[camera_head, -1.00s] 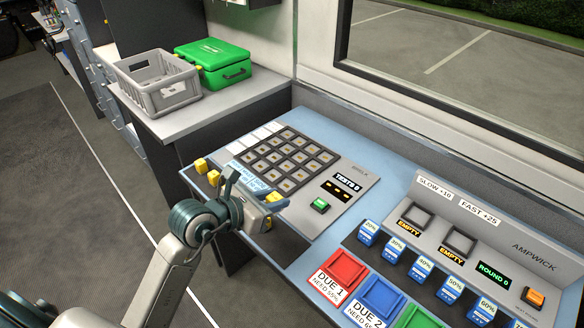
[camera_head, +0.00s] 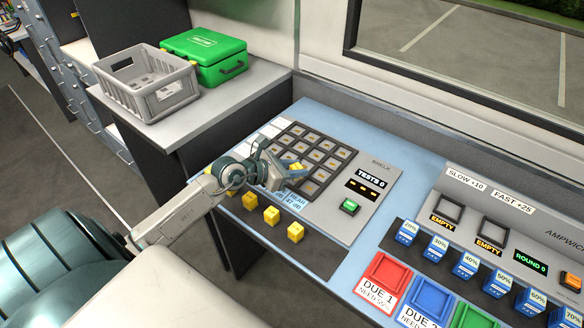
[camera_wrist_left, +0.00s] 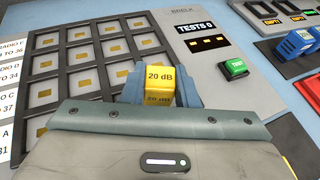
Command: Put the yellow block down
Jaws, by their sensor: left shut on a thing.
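My left gripper (camera_head: 284,174) is over the lower part of the dark grid (camera_head: 326,146) of square cells on the grey panel. It is shut on a yellow block (camera_head: 296,167), which partly shows between the fingers. In the left wrist view the yellow block (camera_wrist_left: 157,76) reads "20 dB" and sits between the blue-grey fingertips (camera_wrist_left: 158,90), with grid cells behind it. I cannot tell whether the block touches the grid. The gripper hides some of the cells. My right gripper is not in view.
Other yellow blocks (camera_head: 271,215) stand in a row along the panel's front edge. A green button (camera_head: 349,206) and a "TESTS 0" display (camera_head: 369,181) are right of the grid. Red (camera_head: 385,277) and blue (camera_head: 431,299) trays lie further right. A grey crate (camera_head: 153,83) stands at the back left.

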